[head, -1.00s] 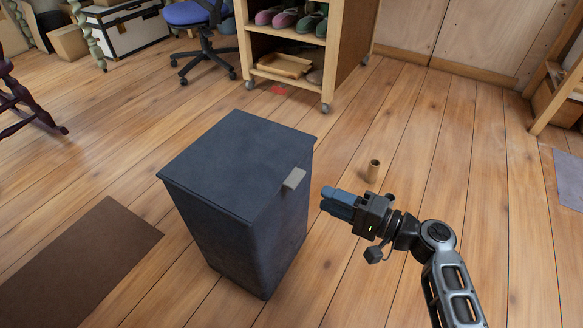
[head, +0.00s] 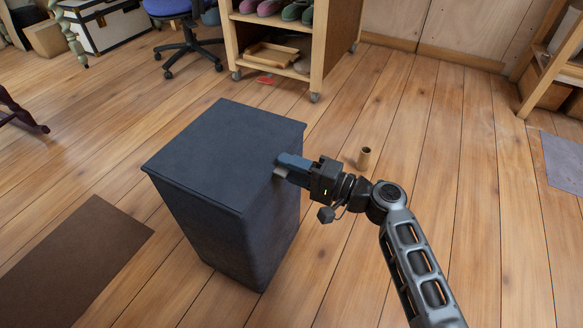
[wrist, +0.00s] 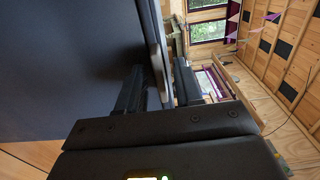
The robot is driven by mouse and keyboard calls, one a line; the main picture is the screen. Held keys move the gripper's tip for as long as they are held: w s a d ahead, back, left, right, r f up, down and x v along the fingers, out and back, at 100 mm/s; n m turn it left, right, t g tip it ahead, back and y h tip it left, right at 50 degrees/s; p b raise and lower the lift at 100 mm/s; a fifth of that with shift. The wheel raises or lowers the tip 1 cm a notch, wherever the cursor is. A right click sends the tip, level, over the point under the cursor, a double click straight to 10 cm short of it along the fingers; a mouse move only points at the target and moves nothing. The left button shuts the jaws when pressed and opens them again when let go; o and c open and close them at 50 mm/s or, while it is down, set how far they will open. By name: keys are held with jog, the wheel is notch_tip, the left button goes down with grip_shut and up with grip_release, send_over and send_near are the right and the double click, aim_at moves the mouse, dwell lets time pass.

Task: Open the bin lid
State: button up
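The bin (head: 215,155) is a dark blue-grey box standing on the floor, and its flat lid is down. A small light grey tab (head: 280,173) sticks out from the lid's right edge, mostly hidden behind my fingers in the head view. My gripper (head: 284,165) is at this tab. In the wrist view the tab (wrist: 156,50) stands between my two fingers (wrist: 157,88), with the dark bin (wrist: 65,60) filling the left. The fingers are apart, with a visible gap on the left finger's side. I cannot tell whether the right finger touches the tab.
A wooden shelf on castors (head: 300,50) with shoes stands behind. A brown mat (head: 75,262) lies at front left. The floor right of my arm is mostly clear.

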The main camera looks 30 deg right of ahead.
jog(key=shift+c, duration=0.4)
grip_shut()
